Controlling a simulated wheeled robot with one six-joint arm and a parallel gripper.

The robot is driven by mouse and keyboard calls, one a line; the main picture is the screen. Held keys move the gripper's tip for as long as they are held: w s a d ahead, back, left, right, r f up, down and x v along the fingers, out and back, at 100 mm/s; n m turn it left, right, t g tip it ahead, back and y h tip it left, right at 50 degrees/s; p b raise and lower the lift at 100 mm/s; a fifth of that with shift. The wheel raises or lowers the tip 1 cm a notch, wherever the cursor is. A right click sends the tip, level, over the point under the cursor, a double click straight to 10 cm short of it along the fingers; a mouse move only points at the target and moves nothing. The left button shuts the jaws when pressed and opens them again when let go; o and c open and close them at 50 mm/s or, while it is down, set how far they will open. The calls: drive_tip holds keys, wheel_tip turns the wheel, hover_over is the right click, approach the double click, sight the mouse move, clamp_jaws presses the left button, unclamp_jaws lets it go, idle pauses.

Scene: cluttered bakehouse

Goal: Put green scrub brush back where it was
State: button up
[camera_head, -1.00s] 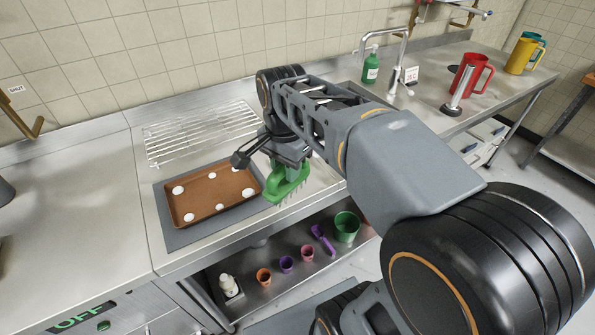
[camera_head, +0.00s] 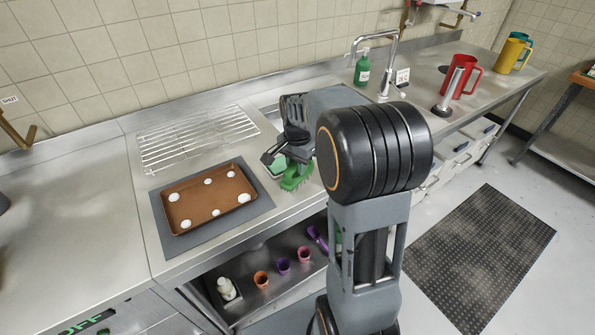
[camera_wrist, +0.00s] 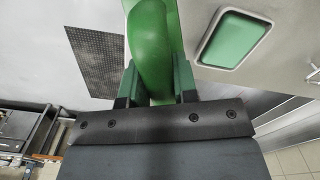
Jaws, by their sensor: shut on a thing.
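The green scrub brush (camera_head: 296,178) is held by my gripper (camera_head: 284,165) just above the steel counter, right of the baking tray. In the wrist view the brush's green handle (camera_wrist: 153,45) lies between the two fingers of my gripper (camera_wrist: 156,85). A green rectangular recess or dish with a pale rim (camera_wrist: 234,38) shows beside it on the counter in the wrist view. A bit of a green patch (camera_head: 279,165) shows behind the gripper in the head view. Whether the brush touches the counter I cannot tell.
A brown tray (camera_head: 178,225) with several white pieces lies on a grey mat (camera_head: 163,245). A wire rack (camera_head: 150,160) is behind it. A green bottle (camera_head: 362,68), a tap (camera_head: 397,55) and a red jug (camera_head: 461,72) stand farther right. Small pots sit on the shelf below.

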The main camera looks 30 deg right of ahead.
drive_tip(key=shift+w+f, duration=0.1)
drive_tip(key=shift+f, duration=1.5)
drive_tip(key=shift+f, duration=0.15)
drive_tip(key=o, duration=0.9)
wheel_tip(320, 180, up, 12)
drive_tip(key=shift+f, duration=0.25)
drive_tip(key=shift+a+r, duration=0.1)
drive_tip(key=shift+r, duration=0.15)
drive_tip(key=s+a+f+n+t, duration=0.2)
drive_tip(key=s+a+n, duration=0.2)
drive_tip(key=s+n, duration=0.2)
drive_tip(key=s+a+f+n+t, duration=0.1)
drive_tip(key=s+a+n, duration=0.3)
drive_tip(key=s, duration=0.5)
drive_tip(key=shift+s+a+f+n+t, duration=0.3)
drive_tip(key=shift+s+f+n+t, duration=0.15)
drive_tip(key=shift+n, duration=0.75)
drive_tip(key=shift+w, duration=0.1)
